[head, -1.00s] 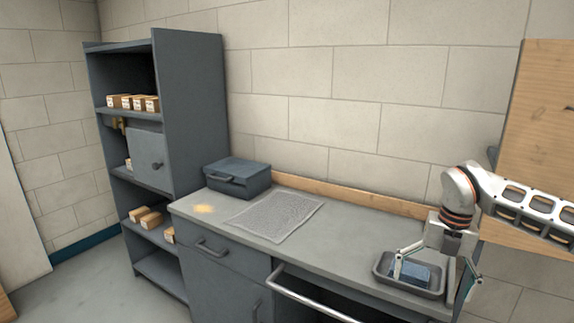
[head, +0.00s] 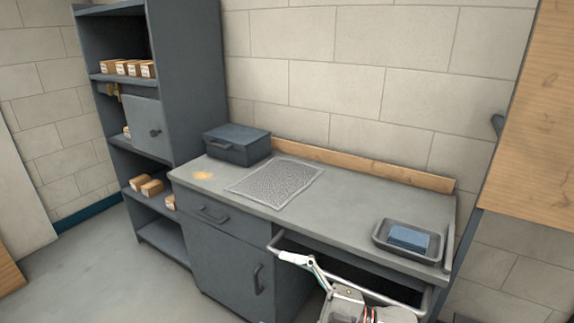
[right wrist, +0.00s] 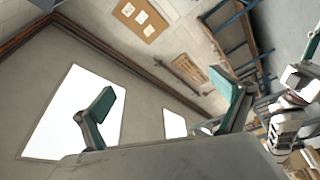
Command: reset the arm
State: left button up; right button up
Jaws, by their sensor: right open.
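My right gripper (head: 275,290) is low at the bottom of the head view, in front of the bench's front rail and partly cut off by the frame. In the right wrist view its two teal-padded fingers (right wrist: 165,95) stand wide apart with nothing between them. A white jointed part with a teal pad, seemingly my left gripper (right wrist: 311,48), is cut off at the right edge of that view. Its jaw state is unclear. A blue block (head: 409,238) lies in a grey tray (head: 380,243) at the bench's right end, clear of my right gripper.
The grey bench (head: 345,222) carries a dark toolbox (head: 238,145) and a textured mat (head: 277,181). A metal rail (head: 385,297) runs along its front, close to my right gripper. A shelf unit (head: 185,90) with small boxes stands left. Floor at lower left is clear.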

jog(key=w+d+f+m+t+h, duration=0.1)
jog(key=d+f+m+t+h, duration=1.15)
jog(key=m, duration=0.45)
jog(key=s+d+f+m+g+h, duration=0.2)
jog(key=s+d+f+m+g, duration=0.1)
jog(key=s+d+f, duration=0.2)
jog(key=s+d+f+m+g+h, duration=0.3)
jog(key=s+d+f, duration=0.3)
jog(key=s+f, duration=0.3)
notch_tip(320, 180, down, 5)
jog(key=shift+d+r, duration=0.1)
jog(key=shift+d, duration=0.05)
